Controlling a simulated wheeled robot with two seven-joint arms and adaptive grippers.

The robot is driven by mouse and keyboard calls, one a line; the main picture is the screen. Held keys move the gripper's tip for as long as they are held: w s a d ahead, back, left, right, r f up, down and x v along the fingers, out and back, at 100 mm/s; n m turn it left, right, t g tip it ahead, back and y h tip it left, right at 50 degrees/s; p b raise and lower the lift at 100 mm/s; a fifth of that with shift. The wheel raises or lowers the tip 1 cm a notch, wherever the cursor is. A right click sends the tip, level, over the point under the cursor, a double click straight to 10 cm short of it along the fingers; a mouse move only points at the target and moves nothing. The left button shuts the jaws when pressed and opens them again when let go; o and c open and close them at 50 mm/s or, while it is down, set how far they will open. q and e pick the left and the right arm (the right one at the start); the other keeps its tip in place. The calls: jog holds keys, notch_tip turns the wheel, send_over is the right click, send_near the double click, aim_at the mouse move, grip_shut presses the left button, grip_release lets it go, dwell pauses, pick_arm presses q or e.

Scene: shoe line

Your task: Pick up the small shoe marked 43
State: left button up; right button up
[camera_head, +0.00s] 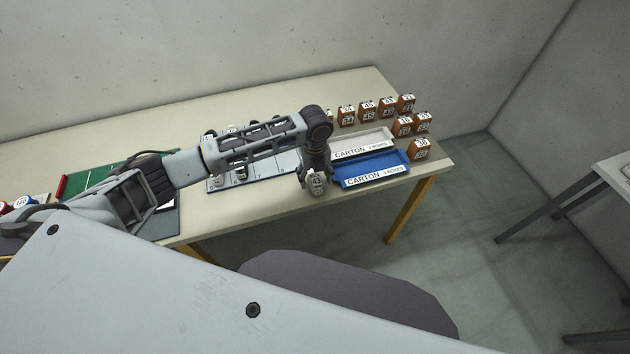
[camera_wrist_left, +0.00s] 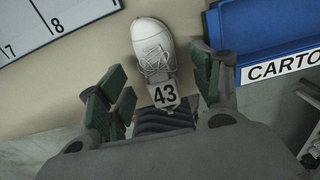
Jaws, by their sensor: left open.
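The small shoe marked 43 (camera_wrist_left: 153,45) is white with laces and carries a tag with black 43 at its near end. In the left wrist view it lies on the table between the green-padded fingers of my left gripper (camera_wrist_left: 160,95), which is open, with a gap on both sides. In the head view the shoe (camera_head: 317,184) shows at the table's front edge, just under my left gripper (camera_head: 312,178). My right gripper is not in view.
A blue carton tray (camera_head: 375,170) lies just right of the shoe, with a white carton tray (camera_head: 362,144) behind it. Several brown numbered boxes (camera_head: 421,150) stand farther right and back. A numbered white board (camera_wrist_left: 50,25) lies to the left.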

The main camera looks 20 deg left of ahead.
aim_at(315, 177)
pick_arm(q)
jog(key=shift+f, duration=0.4)
jog(key=c, duration=1.1)
jog(key=shift+r, duration=0.2)
jog(key=shift+r+b, duration=0.35)
jog(key=shift+r, duration=4.5)
